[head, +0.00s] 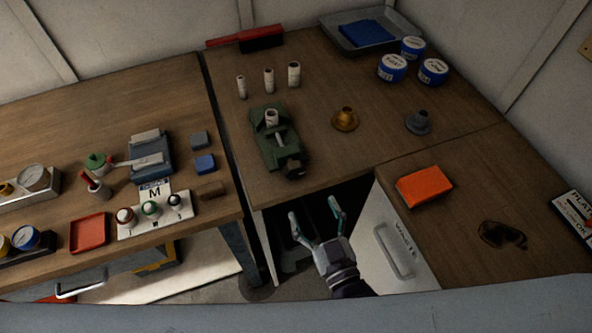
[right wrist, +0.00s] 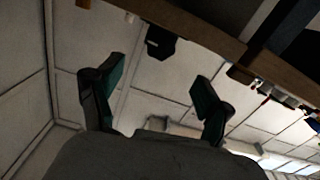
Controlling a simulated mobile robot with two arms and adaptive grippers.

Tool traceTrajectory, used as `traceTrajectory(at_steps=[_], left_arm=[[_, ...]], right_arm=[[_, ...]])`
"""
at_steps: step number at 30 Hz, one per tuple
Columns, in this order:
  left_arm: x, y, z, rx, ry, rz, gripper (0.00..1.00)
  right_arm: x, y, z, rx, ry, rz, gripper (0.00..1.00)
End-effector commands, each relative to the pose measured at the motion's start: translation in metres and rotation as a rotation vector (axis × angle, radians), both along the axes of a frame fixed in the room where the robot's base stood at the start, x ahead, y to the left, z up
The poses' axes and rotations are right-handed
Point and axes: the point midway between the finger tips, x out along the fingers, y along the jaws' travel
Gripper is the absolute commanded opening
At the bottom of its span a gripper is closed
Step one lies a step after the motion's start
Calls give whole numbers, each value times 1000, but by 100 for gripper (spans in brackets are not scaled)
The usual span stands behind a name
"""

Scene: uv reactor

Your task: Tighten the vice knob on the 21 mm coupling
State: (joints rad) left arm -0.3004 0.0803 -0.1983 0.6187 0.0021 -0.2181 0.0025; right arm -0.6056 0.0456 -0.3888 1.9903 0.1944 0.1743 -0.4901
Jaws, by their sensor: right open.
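The green vice (head: 262,150) sits near the front edge of the middle table. A white coupling (head: 271,117) stands upright in its jaws; its size cannot be read. The dark vice knob (head: 293,172) is at the vice's front end, by the table edge. My right gripper (head: 314,206) is open and empty, in front of that edge and below the knob in the picture. In the right wrist view its two fingers (right wrist: 158,76) are spread, with a dark blocky piece (right wrist: 160,42) beyond them that looks like the knob. My left gripper is out of view.
Three white couplings (head: 269,78) stand behind the vice. A brass funnel-like part (head: 345,119) and a grey one (head: 418,122) are to its right. An orange block (head: 424,186) lies on the right table above a white drawer (head: 400,240). The wooden table edge (right wrist: 190,28) crosses the wrist view.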

Motion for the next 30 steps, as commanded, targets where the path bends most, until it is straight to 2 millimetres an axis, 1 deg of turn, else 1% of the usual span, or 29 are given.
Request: traceTrajectory(at_steps=[1, 3, 9, 12, 15, 19, 28, 30], left_arm=[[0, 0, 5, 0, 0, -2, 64], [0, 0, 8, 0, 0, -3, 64], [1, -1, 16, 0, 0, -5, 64], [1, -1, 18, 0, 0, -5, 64], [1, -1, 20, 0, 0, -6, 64], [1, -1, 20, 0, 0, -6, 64], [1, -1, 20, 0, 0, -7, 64], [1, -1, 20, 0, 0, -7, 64]], right_arm=[[13, 4, 4, 1, -4, -2, 79], [28, 8, 4, 2, -3, -2, 79], [67, 21, 2, 0, 0, -1, 79], [81, 26, 1, 1, 0, -1, 79], [92, 29, 1, 1, 1, 0, 79], [99, 32, 0, -1, 2, 0, 79], [100, 32, -1, -1, 2, 0, 79], [100, 32, -1, -1, 2, 0, 67]])
